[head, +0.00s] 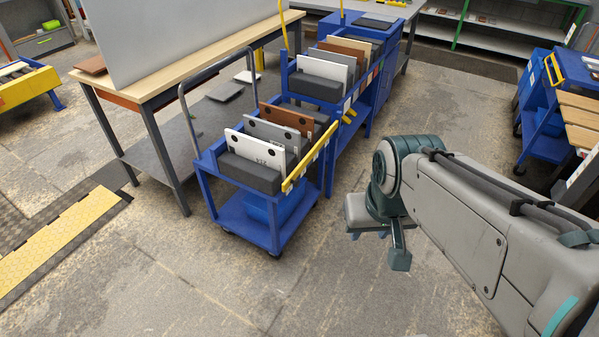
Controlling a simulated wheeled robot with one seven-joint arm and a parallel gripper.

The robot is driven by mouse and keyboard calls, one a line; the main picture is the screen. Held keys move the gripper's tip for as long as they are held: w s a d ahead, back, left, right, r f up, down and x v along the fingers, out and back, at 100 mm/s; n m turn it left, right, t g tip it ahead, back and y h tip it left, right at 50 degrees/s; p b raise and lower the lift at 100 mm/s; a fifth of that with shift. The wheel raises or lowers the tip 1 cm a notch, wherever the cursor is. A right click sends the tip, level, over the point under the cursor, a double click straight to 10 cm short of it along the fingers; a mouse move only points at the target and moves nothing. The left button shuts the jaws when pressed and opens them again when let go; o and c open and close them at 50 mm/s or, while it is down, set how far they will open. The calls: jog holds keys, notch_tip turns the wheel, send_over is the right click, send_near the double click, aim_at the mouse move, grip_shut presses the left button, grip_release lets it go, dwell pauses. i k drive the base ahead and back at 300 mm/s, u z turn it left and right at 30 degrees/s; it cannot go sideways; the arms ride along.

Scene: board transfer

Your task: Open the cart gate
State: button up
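The blue cart (246,228) stands left of centre, with several boards upright in dark grey slotted blocks on its top. A yellow bar, the cart gate (312,156), runs along the top of the cart's right side, lying across that side. My gripper (379,248) hangs over the floor to the right of the cart, clear of the gate and pointing down. Its teal finger parts show below the wrist, but the angle hides the gap between them. I see nothing held in it.
A second blue cart (342,143) with boards stands directly behind. A wooden-topped workbench (160,88) is close on the left. Another blue cart (541,150) is at far right. The floor (330,285) in front and to the right is clear.

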aim_at(290, 180)
jog(key=z, duration=1.2)
jog(key=i, duration=0.75)
jog(key=u, duration=1.35)
